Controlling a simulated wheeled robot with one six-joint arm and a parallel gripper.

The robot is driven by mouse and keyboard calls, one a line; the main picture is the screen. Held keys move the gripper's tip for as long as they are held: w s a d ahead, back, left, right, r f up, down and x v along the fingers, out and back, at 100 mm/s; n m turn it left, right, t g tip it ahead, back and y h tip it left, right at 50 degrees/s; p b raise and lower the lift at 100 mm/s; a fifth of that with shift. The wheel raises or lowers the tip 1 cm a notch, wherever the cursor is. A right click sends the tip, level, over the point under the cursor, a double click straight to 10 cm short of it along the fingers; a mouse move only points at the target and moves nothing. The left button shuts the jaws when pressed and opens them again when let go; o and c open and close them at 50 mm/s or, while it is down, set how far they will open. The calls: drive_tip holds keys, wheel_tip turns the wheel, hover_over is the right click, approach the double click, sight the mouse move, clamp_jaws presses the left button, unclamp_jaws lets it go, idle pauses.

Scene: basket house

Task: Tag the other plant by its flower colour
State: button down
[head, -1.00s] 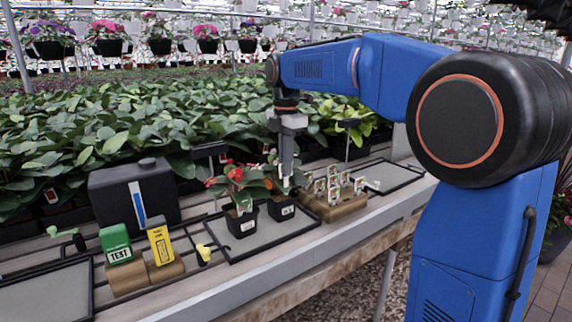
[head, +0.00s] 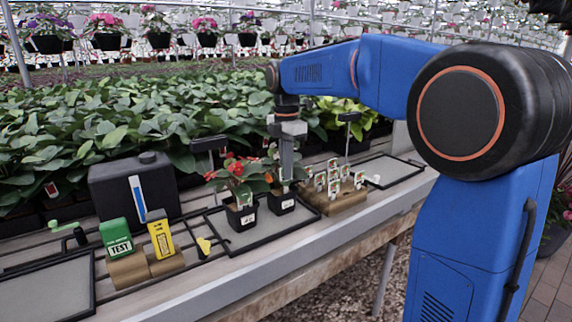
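Two potted plants stand side by side on a black-framed tray (head: 262,236). The left plant (head: 238,178) has red flowers, and a white tag stands in its black pot (head: 241,216). The right plant is largely covered by leaves and my gripper; its black pot (head: 281,203) has a pale label. My gripper (head: 286,178) points straight down into the right plant's foliage, just above the pot. A small pale tag (head: 285,189) shows at its fingertips, near the rim. I cannot tell whether the fingers grip it. Several picture tags stand in a wooden holder (head: 342,201) to the right.
A green TEST box (head: 116,236) and a yellow box (head: 160,238) stand on wooden blocks at left, before a black tank (head: 135,188). Dense foliage (head: 90,130) lies behind.

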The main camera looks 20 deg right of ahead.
drive_tip(key=shift+f, duration=0.25)
drive_tip(key=shift+f, duration=0.1)
idle(0.3)
drive_tip(key=shift+f, duration=1.7)
drive_tip(key=c, duration=1.9)
unclamp_jaws()
drive_tip(key=shift+r, duration=0.1)
